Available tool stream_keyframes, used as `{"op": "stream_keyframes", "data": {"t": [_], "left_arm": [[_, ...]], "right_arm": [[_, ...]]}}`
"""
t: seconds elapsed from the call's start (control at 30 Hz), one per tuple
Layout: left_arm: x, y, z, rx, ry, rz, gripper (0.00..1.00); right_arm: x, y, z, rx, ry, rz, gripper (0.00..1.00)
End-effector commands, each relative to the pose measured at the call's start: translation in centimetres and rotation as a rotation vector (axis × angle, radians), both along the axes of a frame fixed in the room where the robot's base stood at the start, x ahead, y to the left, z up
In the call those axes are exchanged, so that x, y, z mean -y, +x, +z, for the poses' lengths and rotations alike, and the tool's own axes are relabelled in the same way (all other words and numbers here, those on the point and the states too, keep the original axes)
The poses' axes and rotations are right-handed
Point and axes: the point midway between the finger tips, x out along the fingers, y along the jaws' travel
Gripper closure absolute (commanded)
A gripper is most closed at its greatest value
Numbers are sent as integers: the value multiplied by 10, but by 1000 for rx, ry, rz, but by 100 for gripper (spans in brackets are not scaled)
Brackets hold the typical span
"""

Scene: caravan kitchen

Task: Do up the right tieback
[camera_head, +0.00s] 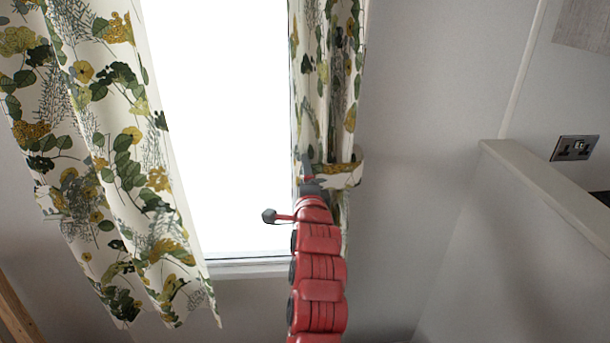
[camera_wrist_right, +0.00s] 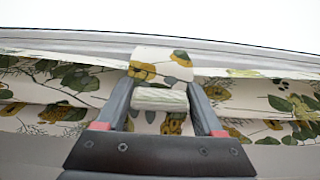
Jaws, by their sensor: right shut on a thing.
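The right curtain (camera_head: 311,60), cream with green and mustard leaf print, hangs gathered in a narrow bunch at the window's right edge. The right tieback (camera_head: 342,178), a band of the same print, crosses in front of it and bends back at its right end. My right gripper (camera_head: 311,181) is at the tieback's left part. In the right wrist view, my right gripper (camera_wrist_right: 160,99) is shut on the tieback (camera_wrist_right: 159,70), with a pale folded part between the fingers. I cannot tell whether the band's ends meet behind the curtain. My left gripper is not in view.
The left curtain (camera_head: 110,160) hangs loose on the left of the bright window (camera_head: 220,120). The sill (camera_head: 245,265) runs below. A partition ledge (camera_head: 540,175) and a wall socket (camera_head: 574,148) are at the right. The wall between curtain and ledge is clear.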

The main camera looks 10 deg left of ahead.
Motion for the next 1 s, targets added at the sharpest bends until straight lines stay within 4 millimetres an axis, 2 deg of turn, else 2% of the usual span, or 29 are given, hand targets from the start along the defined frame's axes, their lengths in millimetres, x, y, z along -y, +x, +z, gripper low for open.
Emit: {"op": "stream_keyframes", "data": {"t": [0.27, 0.3, 0.43, 0.77, 1.0], "left_arm": [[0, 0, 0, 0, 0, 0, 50], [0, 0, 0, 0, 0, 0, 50], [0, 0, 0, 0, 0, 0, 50], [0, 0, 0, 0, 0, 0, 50], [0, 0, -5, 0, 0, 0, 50]], "right_arm": [[0, 0, 0, -1, 8, 0, 100], [0, 0, 0, -1, 8, 0, 29], [0, 0, 0, 0, 6, 0, 6], [0, -1, 0, 0, 5, 1, 5], [3, -23, -1, 1, 8, 2, 5]]}}
